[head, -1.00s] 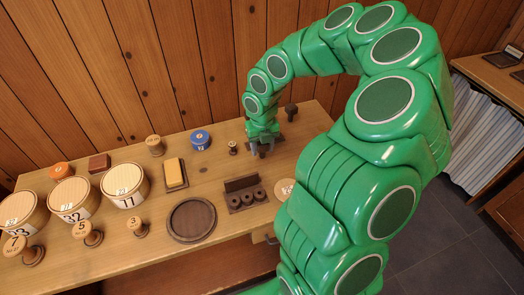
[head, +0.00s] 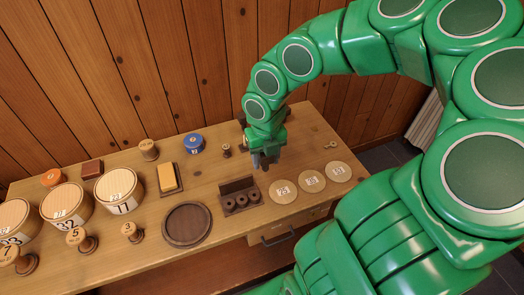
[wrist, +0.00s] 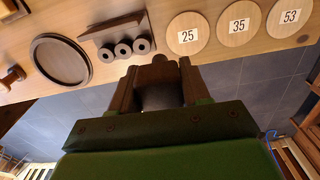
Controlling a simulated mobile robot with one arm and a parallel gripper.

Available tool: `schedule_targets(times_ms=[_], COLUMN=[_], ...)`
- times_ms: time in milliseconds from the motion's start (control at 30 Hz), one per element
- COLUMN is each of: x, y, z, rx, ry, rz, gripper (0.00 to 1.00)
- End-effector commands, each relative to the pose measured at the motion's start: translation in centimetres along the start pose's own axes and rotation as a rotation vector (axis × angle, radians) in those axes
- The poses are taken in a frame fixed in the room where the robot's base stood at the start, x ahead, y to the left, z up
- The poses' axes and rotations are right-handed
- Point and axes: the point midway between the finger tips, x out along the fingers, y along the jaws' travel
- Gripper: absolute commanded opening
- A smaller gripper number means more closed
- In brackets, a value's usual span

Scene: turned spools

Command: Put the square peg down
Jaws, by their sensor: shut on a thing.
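My gripper (head: 264,160) is over the right part of the wooden table, behind the dark rack and the round discs. In the wrist view my gripper (wrist: 158,80) is shut on a dark brown piece, the square peg (wrist: 158,72), between its two brown fingers. Only part of the peg shows and its square shape is hard to make out. In the head view the fingers mostly hide it. I cannot tell how far its lower end is from the tabletop.
Round discs marked 25 (head: 283,190), 35 (head: 312,181) and 53 (head: 338,171) lie at the right front. A dark rack with rings (head: 240,197) and a round dark tray (head: 187,225) are to the left. Drums and knobs fill the far left. Bare wood shows between rack and discs' back.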

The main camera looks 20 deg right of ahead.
Motion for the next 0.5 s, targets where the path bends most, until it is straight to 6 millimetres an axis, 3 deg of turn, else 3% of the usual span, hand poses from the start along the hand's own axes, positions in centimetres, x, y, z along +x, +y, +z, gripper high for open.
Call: schedule_targets(times_ms=[233,500], x=[-0.8,-1.1], y=[0.1,0.2], z=[-1.7,-2.1], rx=[0.002,0.008], ry=[-0.002,0.000], rz=[0.001,0.000], gripper=[0.17,0.17])
